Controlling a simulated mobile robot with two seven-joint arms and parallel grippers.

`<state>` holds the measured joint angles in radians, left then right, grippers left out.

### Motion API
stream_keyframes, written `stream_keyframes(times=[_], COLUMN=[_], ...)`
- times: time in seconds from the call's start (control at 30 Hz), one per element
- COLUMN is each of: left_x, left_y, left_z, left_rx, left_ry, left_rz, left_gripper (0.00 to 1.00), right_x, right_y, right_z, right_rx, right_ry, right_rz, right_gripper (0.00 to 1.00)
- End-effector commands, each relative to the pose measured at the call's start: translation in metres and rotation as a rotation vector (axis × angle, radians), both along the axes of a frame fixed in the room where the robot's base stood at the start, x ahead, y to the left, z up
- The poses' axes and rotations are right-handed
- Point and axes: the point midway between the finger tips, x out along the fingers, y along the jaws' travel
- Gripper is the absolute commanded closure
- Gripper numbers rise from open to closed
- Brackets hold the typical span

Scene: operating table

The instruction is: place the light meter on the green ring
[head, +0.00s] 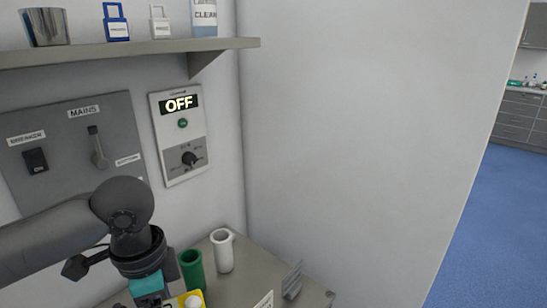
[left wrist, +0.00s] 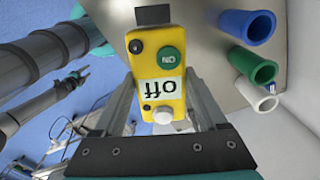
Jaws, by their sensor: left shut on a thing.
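The light meter is a yellow box (left wrist: 158,62) with a green ON button, a display reading off and a white dome. In the left wrist view it is upside down between the fingers of my left gripper (left wrist: 160,88), which is shut on it. In the head view my left gripper (head: 152,291) is at the bottom edge, and only a yellow corner of the meter (head: 190,299) shows. I cannot make out a green ring in either view.
A green cup (head: 192,269) and a white cup (head: 223,250) stand on the grey tabletop (head: 256,264) beside the gripper. The left wrist view also shows a blue cup (left wrist: 248,27). A wall panel (head: 179,138) reads OFF. A shelf (head: 120,52) hangs above. A sign stands near the table's right edge.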

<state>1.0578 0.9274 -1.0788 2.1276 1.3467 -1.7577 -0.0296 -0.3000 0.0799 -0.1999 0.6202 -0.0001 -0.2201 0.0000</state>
Motion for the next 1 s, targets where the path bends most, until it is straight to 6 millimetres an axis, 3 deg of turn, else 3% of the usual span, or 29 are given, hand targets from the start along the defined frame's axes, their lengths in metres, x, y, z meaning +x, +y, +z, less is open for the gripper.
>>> stream_keyframes(times=[0.6,0.8,1.0], left_x=[-0.007,-0.009,-0.011], left_y=[-0.015,-0.017,-0.018], left_z=[-0.014,-0.016,-0.017], left_rx=[0.004,0.008,0.011], left_ry=[0.018,0.022,0.025], left_rz=[0.866,1.056,1.128], left_gripper=[1.00,1.00,1.00], right_x=[0.000,0.000,0.000], right_y=[0.000,0.000,0.000], right_z=[-0.034,-0.040,-0.041], right_rx=[0.000,0.000,0.000], right_ry=[0.000,0.000,0.000], right_rz=[0.000,0.000,0.000], right_gripper=[0.50,0.50,0.50])
